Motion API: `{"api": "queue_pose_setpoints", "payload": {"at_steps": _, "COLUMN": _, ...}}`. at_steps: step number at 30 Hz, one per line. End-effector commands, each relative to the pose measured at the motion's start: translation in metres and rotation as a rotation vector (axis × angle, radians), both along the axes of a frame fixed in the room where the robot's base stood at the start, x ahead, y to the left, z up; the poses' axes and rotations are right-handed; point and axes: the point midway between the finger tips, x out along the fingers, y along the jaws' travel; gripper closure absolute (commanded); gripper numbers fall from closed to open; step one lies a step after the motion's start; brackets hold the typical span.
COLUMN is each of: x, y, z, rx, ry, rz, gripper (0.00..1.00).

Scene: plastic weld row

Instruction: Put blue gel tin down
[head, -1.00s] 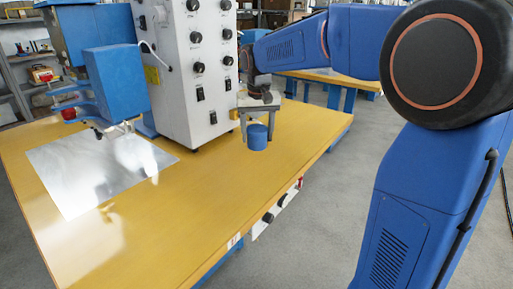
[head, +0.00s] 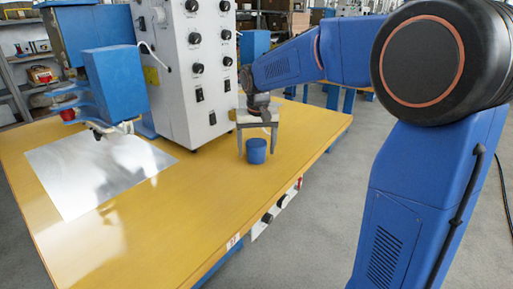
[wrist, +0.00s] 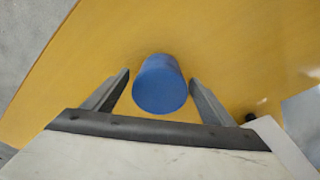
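The blue gel tin (head: 256,151) stands upright on the yellow tabletop, in front of the white control cabinet. In the wrist view the tin (wrist: 160,84) sits between the two fingers, with a gap on each side. My gripper (head: 258,146) is open around the tin, pointing down from above. Its fingertips (wrist: 160,78) reach down beside the tin and do not appear to touch it.
A tall white control cabinet (head: 180,75) with knobs stands just left of my gripper. A blue welding press (head: 115,85) and a shiny metal plate (head: 95,170) are farther left. The yellow table (head: 190,210) is clear in front and to the right.

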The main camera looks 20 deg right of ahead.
Motion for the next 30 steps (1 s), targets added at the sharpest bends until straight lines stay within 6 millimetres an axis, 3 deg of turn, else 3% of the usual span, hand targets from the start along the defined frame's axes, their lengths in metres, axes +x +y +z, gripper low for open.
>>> {"api": "queue_pose_setpoints", "payload": {"at_steps": 8, "x": 0.0, "y": 0.0, "z": 0.001, "rx": 0.0, "ry": 0.0, "rz": 0.0, "gripper": 0.23}}
{"api": "queue_pose_setpoints", "payload": {"at_steps": 13, "x": -0.001, "y": 0.0, "z": 0.013, "rx": 0.001, "ry": -0.002, "rz": 0.0, "gripper": 0.23}}
{"api": "queue_pose_setpoints", "payload": {"at_steps": 30, "x": -0.015, "y": 0.003, "z": 0.108, "rx": 0.001, "ry": -0.002, "rz": 0.0, "gripper": 0.23}}
